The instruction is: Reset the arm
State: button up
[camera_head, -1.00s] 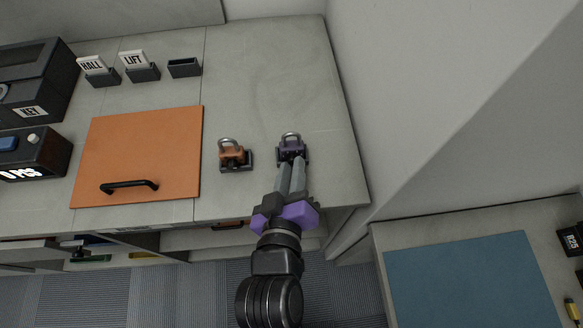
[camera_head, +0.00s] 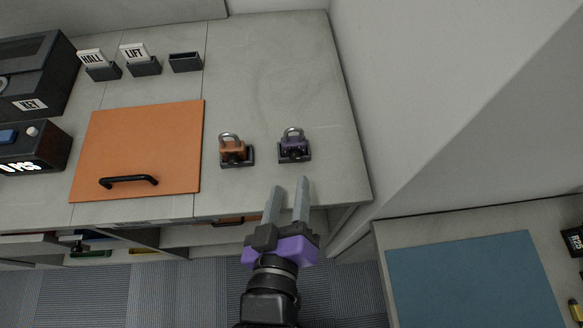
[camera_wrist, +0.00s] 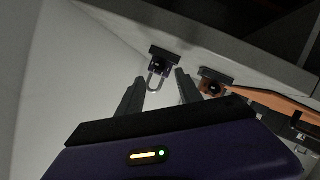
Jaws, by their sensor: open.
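My gripper (camera_head: 288,186) is open and empty, with its two grey fingers spread above the front edge of the counter. It points toward a purple padlock (camera_head: 294,146), which stands on a small dark base a little beyond the fingertips, apart from them. An orange padlock (camera_head: 233,149) stands on a similar base to its left. In the wrist view, my open fingers (camera_wrist: 158,84) show with the purple padlock (camera_wrist: 158,68) just past them and the orange padlock (camera_wrist: 211,87) to the right.
An orange panel (camera_head: 138,148) with a black handle lies on the counter (camera_head: 270,70). Label holders reading HALL (camera_head: 93,60) and LIFT (camera_head: 134,54) stand behind it, beside an empty holder (camera_head: 185,62). A wall rises at the right. A blue mat (camera_head: 465,285) lies on a lower surface.

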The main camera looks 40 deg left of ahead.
jog(key=shift+s+d+r, duration=0.2)
jog(key=shift+s+d, duration=0.15)
jog(key=shift+s, duration=0.1)
dwell(0.3)
jog(key=d+r+m+t+h, duration=0.1)
jog(key=d+r+m+t, duration=0.25)
jog(key=d+m, duration=0.95)
jog(key=s+d+f+h, duration=0.2)
jog(key=s+d, duration=0.3)
jog(key=d, duration=0.5)
jog(key=s+d+f+m+h, duration=0.1)
jog(key=s+d+h, duration=0.4)
jog(key=d, duration=0.6)
jog(key=shift+d+f+m, duration=0.25)
jog(key=shift+f+m, duration=0.05)
jog(key=shift+f, duration=0.1)
